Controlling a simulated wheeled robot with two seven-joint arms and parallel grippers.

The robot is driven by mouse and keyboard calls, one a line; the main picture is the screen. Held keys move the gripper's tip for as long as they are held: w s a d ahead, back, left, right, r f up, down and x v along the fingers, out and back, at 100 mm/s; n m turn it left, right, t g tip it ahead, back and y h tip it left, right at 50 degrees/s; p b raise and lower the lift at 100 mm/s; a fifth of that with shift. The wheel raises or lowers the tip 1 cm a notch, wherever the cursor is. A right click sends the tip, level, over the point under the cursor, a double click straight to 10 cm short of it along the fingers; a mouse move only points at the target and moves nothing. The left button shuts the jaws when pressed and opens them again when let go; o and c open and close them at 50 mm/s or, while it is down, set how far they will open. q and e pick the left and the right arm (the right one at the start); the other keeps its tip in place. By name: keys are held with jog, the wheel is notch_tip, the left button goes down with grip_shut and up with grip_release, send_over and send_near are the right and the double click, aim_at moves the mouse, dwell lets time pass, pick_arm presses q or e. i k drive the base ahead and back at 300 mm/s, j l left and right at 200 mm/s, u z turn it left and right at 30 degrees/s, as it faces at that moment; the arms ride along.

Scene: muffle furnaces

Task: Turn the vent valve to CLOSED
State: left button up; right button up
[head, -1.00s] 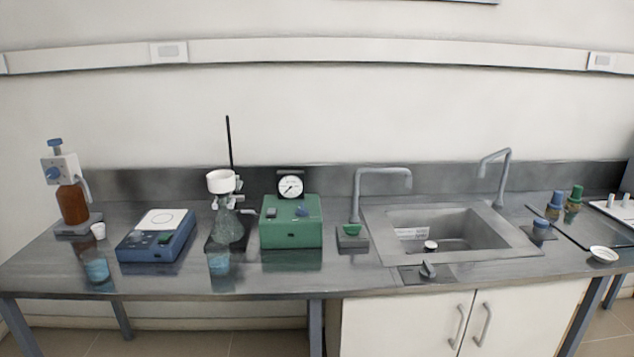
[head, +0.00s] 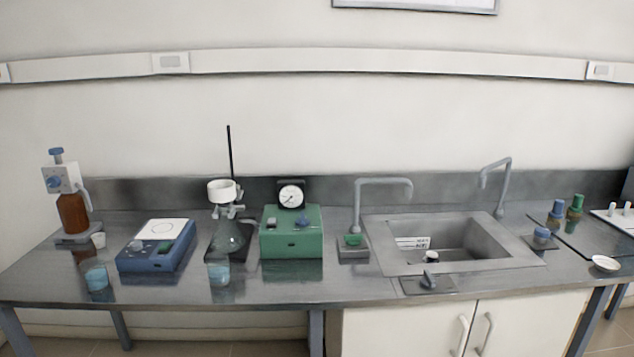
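No legible label marks the vent valve, so I cannot tell for sure which part it is. A grey lever knob (head: 428,280) sits on a flat plate (head: 447,287) at the bench's front edge, before the sink. Any OPEN or CLOSED marks are too small to read. Neither of my grippers shows in the head view.
The sink (head: 505,262) with two grey taps lies to the right. A blue stirrer plate (head: 153,255), a brown dispenser bottle (head: 73,213) and beakers (head: 218,270) stand to the left. A small block with a green top (head: 353,247) stands between pump box and sink.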

aim_at(302, 221)
jog(key=i+j+z, duration=0.3)
jog(key=i+z, duration=0.15)
jog(key=i+j+z, duration=0.5)
jog(key=i+j, duration=0.05)
jog(key=i, duration=0.05)
